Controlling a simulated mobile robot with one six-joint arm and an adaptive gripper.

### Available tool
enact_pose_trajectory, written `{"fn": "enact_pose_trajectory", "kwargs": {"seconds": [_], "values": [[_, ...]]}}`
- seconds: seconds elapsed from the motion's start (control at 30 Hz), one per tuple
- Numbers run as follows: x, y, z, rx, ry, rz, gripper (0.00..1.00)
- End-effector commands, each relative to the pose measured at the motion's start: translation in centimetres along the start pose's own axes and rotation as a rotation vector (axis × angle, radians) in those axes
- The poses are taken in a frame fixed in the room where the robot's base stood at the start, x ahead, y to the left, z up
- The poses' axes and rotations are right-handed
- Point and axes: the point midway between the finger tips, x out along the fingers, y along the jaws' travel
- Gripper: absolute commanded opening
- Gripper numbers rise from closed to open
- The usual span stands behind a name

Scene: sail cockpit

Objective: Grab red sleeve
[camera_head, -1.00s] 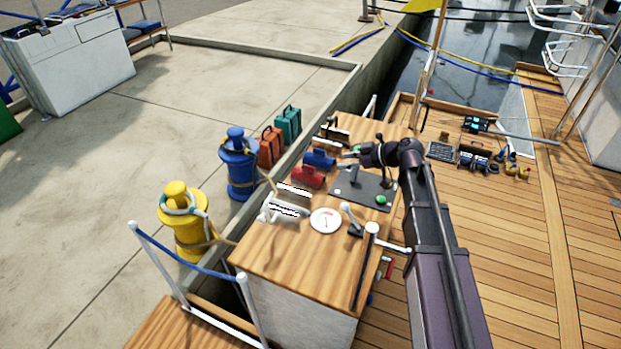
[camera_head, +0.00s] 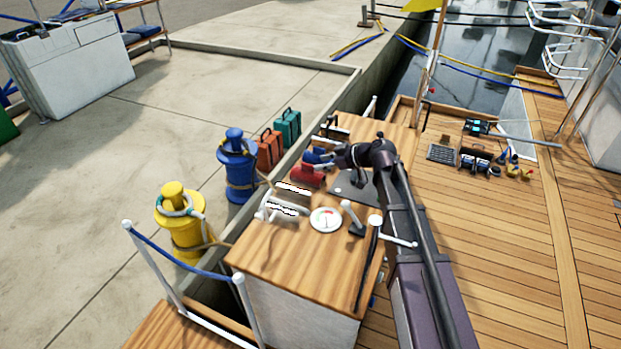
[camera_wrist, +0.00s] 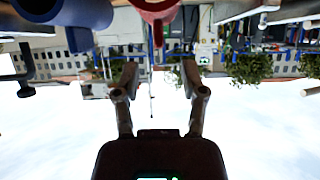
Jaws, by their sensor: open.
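The red sleeve (camera_head: 305,176) lies on the wooden cabinet top (camera_head: 285,250), between a blue sleeve (camera_head: 312,157) behind it and white striped items in front. My gripper (camera_head: 322,164) is at the right of the red sleeve and in front of part of the blue one in the head view. In the wrist view my gripper (camera_wrist: 160,74) is open, with nothing between its fingers. The red sleeve (camera_wrist: 155,8) shows at the top edge there, beyond the fingertips and roughly centred between them, cut off by the frame. The blue sleeve (camera_wrist: 75,12) is at the top left.
White striped items (camera_head: 285,200), a round gauge (camera_head: 326,219) and a lever (camera_head: 351,218) stand near the red sleeve. A dark panel (camera_head: 345,184) lies partly under my arm. The front of the cabinet top is clear. Blue (camera_head: 238,165) and yellow (camera_head: 180,225) bollards stand left.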

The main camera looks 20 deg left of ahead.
Motion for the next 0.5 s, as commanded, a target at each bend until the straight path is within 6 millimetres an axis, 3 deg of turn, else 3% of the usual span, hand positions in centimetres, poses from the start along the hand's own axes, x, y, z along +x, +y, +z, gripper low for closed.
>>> {"fn": "enact_pose_trajectory", "kwargs": {"seconds": [0.5], "values": [[0.8, 0.01, 0.04, 0.0, 0.0, 0.0, 0.54]]}}
